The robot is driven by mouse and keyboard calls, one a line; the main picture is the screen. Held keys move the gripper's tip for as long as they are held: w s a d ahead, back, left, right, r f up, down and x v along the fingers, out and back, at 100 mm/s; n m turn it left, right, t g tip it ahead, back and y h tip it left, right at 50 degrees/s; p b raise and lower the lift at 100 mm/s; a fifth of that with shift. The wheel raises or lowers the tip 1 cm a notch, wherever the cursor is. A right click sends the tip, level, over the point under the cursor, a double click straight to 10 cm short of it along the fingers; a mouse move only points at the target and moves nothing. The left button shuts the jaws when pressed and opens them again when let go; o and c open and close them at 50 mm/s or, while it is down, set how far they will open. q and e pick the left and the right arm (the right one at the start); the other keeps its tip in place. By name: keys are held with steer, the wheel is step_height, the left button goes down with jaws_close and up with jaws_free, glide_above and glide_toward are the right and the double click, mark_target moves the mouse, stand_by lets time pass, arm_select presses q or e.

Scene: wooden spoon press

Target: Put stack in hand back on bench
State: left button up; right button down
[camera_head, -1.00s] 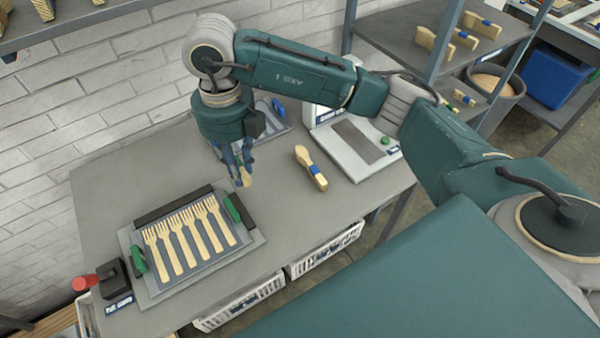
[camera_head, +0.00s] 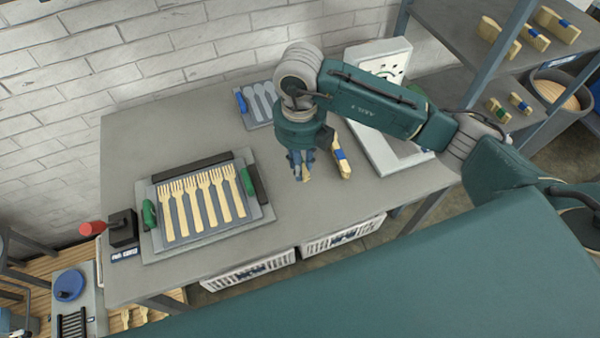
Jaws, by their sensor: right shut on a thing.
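My right gripper (camera_head: 300,173) is shut on a pale wooden stack (camera_head: 306,175) over the middle of the grey bench (camera_head: 285,222). The fingers and arm hide most of this stack, and I cannot tell whether its lower end touches the bench. Another wooden stack with a blue band (camera_head: 341,162) is on the bench just right of the gripper, partly behind the gripper. My left gripper is not in view.
A press plate holding several wooden forks (camera_head: 202,203) lies at the bench's left. A grey tray with spoon shapes (camera_head: 262,101) is behind the gripper. A white scale-like device (camera_head: 402,157) stands at right. Bare bench lies in front of the gripper.

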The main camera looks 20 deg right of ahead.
mark_target(300, 184)
steer(key=shift+a+f, duration=0.1)
steer(key=shift+f, duration=0.65)
step_height(300, 184, down, 4)
steer(key=shift+p, duration=0.35)
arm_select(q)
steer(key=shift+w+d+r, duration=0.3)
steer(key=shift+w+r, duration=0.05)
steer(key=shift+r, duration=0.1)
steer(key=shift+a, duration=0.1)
arm_select(e)
steer(key=shift+f, duration=0.2)
steer(key=c, duration=1.5)
jaws_free()
steer(key=shift+c, duration=0.2)
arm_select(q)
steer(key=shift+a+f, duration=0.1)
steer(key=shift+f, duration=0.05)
